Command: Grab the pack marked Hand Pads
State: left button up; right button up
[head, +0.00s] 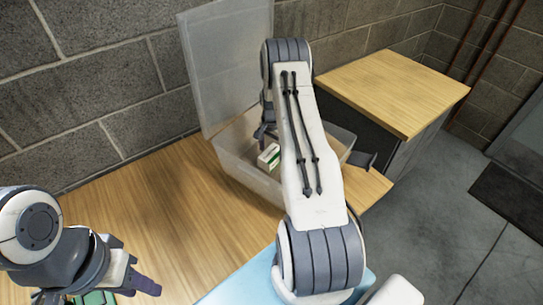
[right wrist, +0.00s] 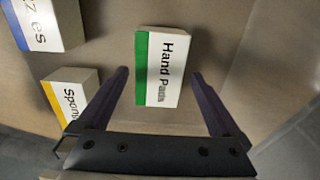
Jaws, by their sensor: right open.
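The pack marked Hand Pads (right wrist: 160,60) is a white box with a green edge, lying label up in the right wrist view. My right gripper (right wrist: 160,76) is open, with one dark purple finger on each side of the pack's near part. Gaps show between the fingers and the pack. In the head view a white and green pack (head: 268,156) shows inside the clear bin (head: 243,178), and my right arm hides most of the bin's inside. My left gripper (head: 143,284) is low at the left over the table; its jaw opening is unclear.
In the right wrist view a yellow-edged pack (right wrist: 72,92) beginning "Spon" and a blue-edged pack (right wrist: 38,22) lie left of Hand Pads. The bin's lid (head: 228,60) stands open against the wall. A wooden-topped cabinet (head: 390,88) stands at right. The wooden table (head: 150,205) has free room at left.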

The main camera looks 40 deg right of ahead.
aim_at(272, 153)
jog(key=shift+f+p, duration=0.3)
jog(key=shift+f, duration=1.25)
jog(key=c, duration=1.4)
jog(key=shift+r, duration=0.1)
jog(key=shift+c, duration=0.2)
